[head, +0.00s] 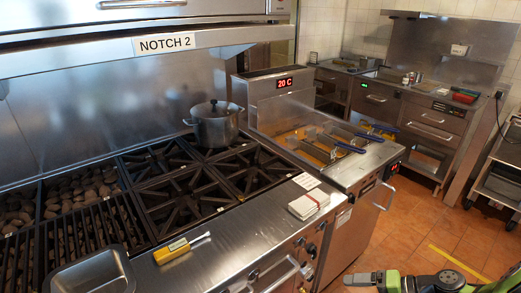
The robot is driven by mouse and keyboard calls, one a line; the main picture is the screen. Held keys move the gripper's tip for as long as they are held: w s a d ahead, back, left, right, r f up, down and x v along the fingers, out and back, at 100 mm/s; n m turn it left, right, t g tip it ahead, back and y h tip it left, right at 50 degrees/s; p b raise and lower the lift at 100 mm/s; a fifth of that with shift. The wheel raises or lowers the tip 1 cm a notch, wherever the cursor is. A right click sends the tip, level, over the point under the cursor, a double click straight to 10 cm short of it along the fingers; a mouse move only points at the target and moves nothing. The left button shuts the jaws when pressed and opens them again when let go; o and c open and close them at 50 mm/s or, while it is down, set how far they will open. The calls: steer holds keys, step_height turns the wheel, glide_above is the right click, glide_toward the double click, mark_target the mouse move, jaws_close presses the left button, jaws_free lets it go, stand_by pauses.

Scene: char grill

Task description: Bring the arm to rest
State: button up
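My arm (430,282) reaches in from the lower right corner, low over the tiled floor and apart from the counter front. My gripper (354,280) is at its left end, at the bottom edge of the head view, small and partly cut off. I cannot tell whether its fingers are open or shut. I see nothing held in it.
A char grill (75,240) and burners (190,195) fill the left, with a lidded pot (214,125) at the back. A fryer (330,160) with baskets stands right of them. A metal pan (92,275) sits front left. Open orange floor (415,225) lies right.

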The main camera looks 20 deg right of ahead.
steer(key=w+a+r+n+g+h+p, duration=0.2)
steer(key=a+r+n+g+h, duration=0.4)
steer(key=a+r, duration=0.85)
steer(key=s+a+r+n+t+h+p, duration=0.1)
steer(key=s+a+r+n+t+h, duration=0.1)
steer(key=s+a+r, duration=0.5)
steer(key=s+r+t+h, duration=0.1)
steer(key=s+r, duration=0.1)
steer(key=s, duration=0.1)
steer(key=shift+a+r+n+t, duration=0.2)
steer(key=shift+n+t, duration=0.1)
steer(key=shift+t, duration=0.1)
